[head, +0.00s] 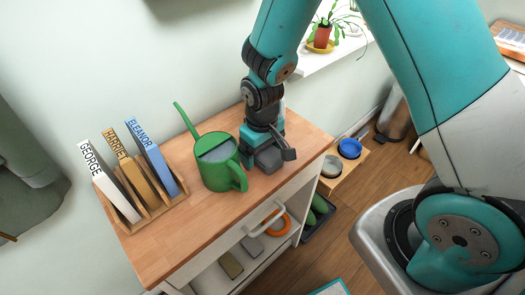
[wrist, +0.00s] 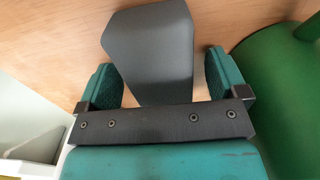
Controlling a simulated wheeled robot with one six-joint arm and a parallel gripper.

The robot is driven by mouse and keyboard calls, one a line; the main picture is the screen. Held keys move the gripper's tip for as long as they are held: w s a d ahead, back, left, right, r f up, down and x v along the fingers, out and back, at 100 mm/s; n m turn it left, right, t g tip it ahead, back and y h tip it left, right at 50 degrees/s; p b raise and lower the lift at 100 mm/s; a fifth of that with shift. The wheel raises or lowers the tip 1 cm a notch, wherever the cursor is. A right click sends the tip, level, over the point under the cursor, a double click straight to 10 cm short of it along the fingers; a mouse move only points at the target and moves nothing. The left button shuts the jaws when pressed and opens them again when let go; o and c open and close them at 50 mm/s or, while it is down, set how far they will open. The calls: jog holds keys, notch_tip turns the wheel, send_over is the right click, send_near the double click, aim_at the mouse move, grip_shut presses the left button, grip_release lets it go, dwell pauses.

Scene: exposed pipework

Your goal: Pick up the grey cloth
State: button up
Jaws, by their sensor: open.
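The grey cloth (wrist: 150,40) looks like a smooth, dark grey, block-like piece on the wooden top. In the head view the grey cloth (head: 268,159) shows beside the green watering can, partly covered by my gripper. My gripper (head: 269,148) is low over the cabinet top. In the wrist view my gripper (wrist: 160,78) is open, with one teal finger on each side of the cloth's near part. A gap shows between the cloth and each finger. The cloth's near end is hidden behind the gripper's dark bar.
The green watering can (head: 218,160) stands close to my gripper; its body (wrist: 280,85) fills the wrist view's right side. A wooden rack (head: 150,212) holds upright named books at left. The cabinet top (head: 200,235) is bare in front. Small items, including an orange ring (head: 278,225), lie below.

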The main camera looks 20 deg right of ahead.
jog(key=c, duration=1.1)
jog(key=shift+r, duration=0.1)
notch_tip(320, 180, up, 20)
jog(key=shift+o, duration=1.1)
jog(key=shift+c, duration=0.3)
